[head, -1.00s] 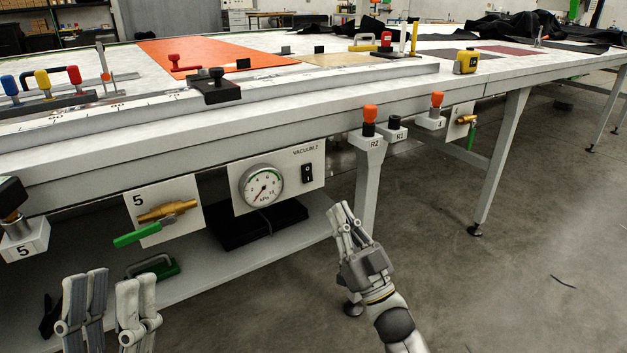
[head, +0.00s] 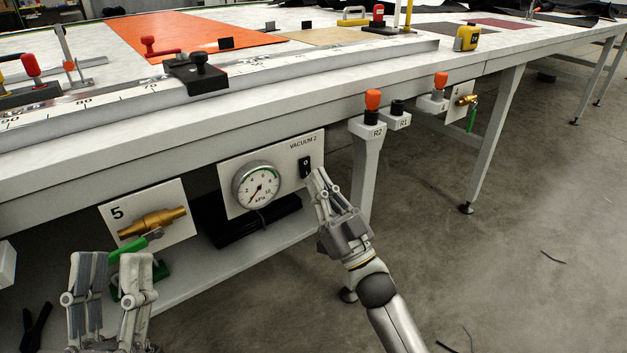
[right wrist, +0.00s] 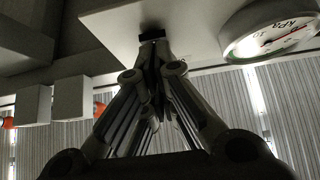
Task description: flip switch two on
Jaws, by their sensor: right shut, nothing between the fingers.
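The black rocker switch (head: 305,166) sits at the right end of the white panel (head: 285,190) labelled VACUUM 2, beside a round kPa gauge (head: 257,187). My right gripper (head: 319,177) is shut and empty, its fingertips at the lower edge of the switch; I cannot tell whether they touch it. In the right wrist view the shut fingertips (right wrist: 153,50) are right at the dark switch (right wrist: 152,34), which they partly cover. The switch's setting is too small to tell. My left gripper (head: 112,265) is open and empty, low at the left in front of the table.
A plate marked 5 (head: 150,212) with a brass valve and green lever is left of the panel. The floor at the right is mostly clear.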

